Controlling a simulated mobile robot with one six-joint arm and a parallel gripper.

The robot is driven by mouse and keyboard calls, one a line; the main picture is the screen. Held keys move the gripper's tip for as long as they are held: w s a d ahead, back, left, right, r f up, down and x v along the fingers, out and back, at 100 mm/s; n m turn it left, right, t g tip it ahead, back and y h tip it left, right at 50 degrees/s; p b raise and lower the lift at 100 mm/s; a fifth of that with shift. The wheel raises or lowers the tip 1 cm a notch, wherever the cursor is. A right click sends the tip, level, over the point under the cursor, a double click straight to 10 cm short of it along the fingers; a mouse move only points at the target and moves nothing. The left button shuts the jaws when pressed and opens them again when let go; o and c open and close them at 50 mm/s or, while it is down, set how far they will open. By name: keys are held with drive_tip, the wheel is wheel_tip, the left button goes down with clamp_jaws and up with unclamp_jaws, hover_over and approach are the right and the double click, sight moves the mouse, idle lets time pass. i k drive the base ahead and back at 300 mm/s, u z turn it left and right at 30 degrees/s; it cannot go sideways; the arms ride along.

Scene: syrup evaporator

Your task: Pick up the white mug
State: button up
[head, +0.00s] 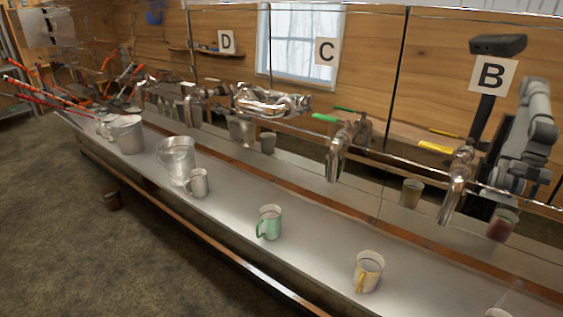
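A cream-white mug with a yellow handle (370,268) stands upright on the metal ledge at the lower right. The pale rim of another thing (498,313) shows at the bottom right edge, mostly cut off; it may be a white mug, but I cannot tell. A pale green mug (270,221) stands farther left on the ledge. A grey metal mug (198,183) stands beyond it. My gripper cannot be made out in this view. A grey arm beside a dark post shows at the far right, perhaps mirrored in the shiny metal; its end is not clear.
The long metal ledge (320,255) has clear gaps between the mugs. Taps (458,185) overhang its back side. A metal pitcher (176,158) and a bucket (127,134) stand farther left. A reddish vessel (502,226) shows at the right. Open floor lies at the lower left.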

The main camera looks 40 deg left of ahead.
sight(198, 181)
drive_tip(key=u, duration=2.5)
drive_tip(key=i, duration=2.1)
drive_tip(key=z, duration=0.45)
drive_tip(key=k, duration=0.75)
drive_tip(key=z, duration=0.25)
